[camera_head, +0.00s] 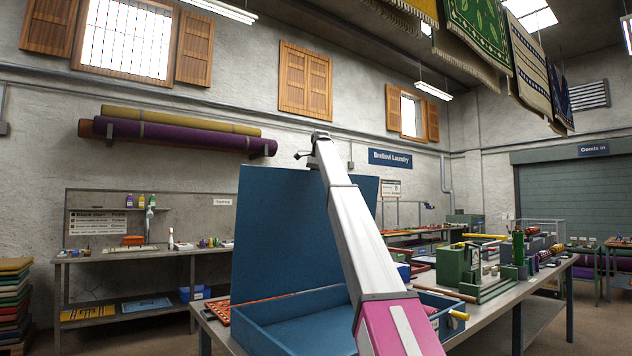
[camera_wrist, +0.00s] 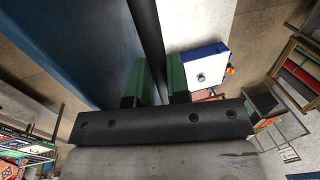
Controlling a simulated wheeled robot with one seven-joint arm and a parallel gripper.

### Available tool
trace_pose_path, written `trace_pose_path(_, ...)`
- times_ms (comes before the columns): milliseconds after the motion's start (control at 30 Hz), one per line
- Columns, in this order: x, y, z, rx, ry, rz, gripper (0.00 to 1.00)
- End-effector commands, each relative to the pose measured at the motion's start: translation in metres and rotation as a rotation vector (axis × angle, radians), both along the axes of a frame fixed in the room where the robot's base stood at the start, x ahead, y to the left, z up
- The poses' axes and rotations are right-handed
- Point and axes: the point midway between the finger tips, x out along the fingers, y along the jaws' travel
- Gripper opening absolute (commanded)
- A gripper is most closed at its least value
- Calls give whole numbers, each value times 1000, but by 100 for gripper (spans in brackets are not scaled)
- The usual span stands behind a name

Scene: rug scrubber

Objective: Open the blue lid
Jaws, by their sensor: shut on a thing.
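The blue lid (camera_head: 275,230) stands raised, roughly upright, at the back of an open blue box (camera_head: 262,325) on the workbench. My arm crosses in front of the lid and box in the head view and reaches the lid's top edge. In the wrist view, my gripper (camera_wrist: 157,82) has green fingers shut on a dark edge strip, with the lid's broad blue face (camera_wrist: 65,40) filling the left. The fingers themselves are not clear in the head view, and my arm hides part of the lid and box.
The workbench (camera_head: 495,318) continues right, holding a green machine (camera_head: 480,265) and small items. A back bench (camera_head: 130,255) with bottles stands against the left wall. Stacked rugs (camera_head: 14,300) lie at the far left. Hanging rugs (camera_head: 480,35) are high at upper right.

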Motion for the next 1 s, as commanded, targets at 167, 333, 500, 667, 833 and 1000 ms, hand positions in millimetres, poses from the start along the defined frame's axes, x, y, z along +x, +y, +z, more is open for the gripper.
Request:
trace_pose_path(167,-1,1,-6,1,7,8,0)
trace_pose_path(333,-1,1,-6,1,7,8,0)
trace_pose_path(500,-2,1,-6,0,8,8,0)
trace_pose_path(667,-1,1,-5,0,7,6,42)
trace_pose_path(833,-1,0,-3,0,5,4,42)
trace_pose_path(1000,-1,0,-1,0,3,2,42)
